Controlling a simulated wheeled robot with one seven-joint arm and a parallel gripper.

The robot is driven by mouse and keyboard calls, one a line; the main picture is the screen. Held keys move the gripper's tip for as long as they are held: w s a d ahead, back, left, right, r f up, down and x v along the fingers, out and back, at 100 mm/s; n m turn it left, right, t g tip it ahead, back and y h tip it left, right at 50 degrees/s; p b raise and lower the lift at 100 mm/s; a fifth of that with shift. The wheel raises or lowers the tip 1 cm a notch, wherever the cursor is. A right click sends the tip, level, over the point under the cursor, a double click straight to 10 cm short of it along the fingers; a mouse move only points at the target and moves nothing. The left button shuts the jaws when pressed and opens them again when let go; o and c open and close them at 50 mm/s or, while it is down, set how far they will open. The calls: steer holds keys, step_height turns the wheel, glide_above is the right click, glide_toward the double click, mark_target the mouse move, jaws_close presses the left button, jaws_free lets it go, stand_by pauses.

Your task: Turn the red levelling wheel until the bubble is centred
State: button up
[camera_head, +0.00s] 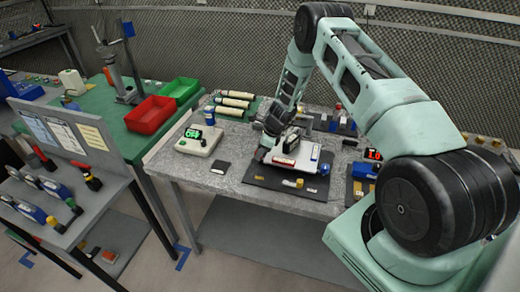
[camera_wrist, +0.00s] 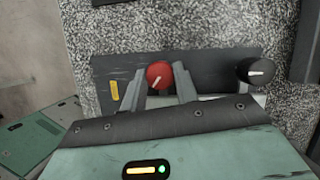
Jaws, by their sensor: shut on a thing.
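The red levelling wheel (camera_wrist: 159,73) shows in the wrist view as a round red knob with a pale pointer line slanting down and left. My gripper (camera_wrist: 160,86) has one grey finger on each side of it and is shut on it. In the head view my gripper (camera_head: 272,128) is low over the dark base plate (camera_head: 265,181) on the grey bench, and the wheel cannot be made out there. A yellow piece (camera_wrist: 114,90) lies left of the wheel in the wrist view. I cannot make out a bubble in either view.
A black knob (camera_wrist: 256,71) with a white pointer stands right of the wheel. The bench (camera_head: 231,163) also carries a device with a green display (camera_head: 198,139) and several cylinders. A red bin (camera_head: 151,115) and a green bin (camera_head: 180,90) stand on the green table at left.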

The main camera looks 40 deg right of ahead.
steer(key=n+b, duration=0.2)
steer(key=shift+w+d+f+n+g+y+b, duration=0.1)
steer(key=shift+f+n+g+y+b, duration=0.2)
steer(key=shift+n+g+b, duration=0.1)
steer(key=n+b, duration=0.2)
steer(key=n+g+b, duration=0.1)
steer(key=n+b, duration=0.1)
steer(key=shift+w+n+g+y, duration=0.15)
steer(key=shift+n+g+y, duration=0.15)
steer(key=n+g+b, duration=0.1)
steer(key=n+b, duration=0.2)
steer(key=shift+r, duration=0.1)
steer(key=shift+w+r+n+g+b, duration=0.15)
steer(key=shift+n+g+b, duration=0.65)
steer(key=shift+n+b, duration=0.65)
steer(key=shift+r+n, duration=0.1)
steer(key=shift+n, duration=0.35)
steer(key=o, duration=0.7)
steer(key=shift+p, duration=0.3)
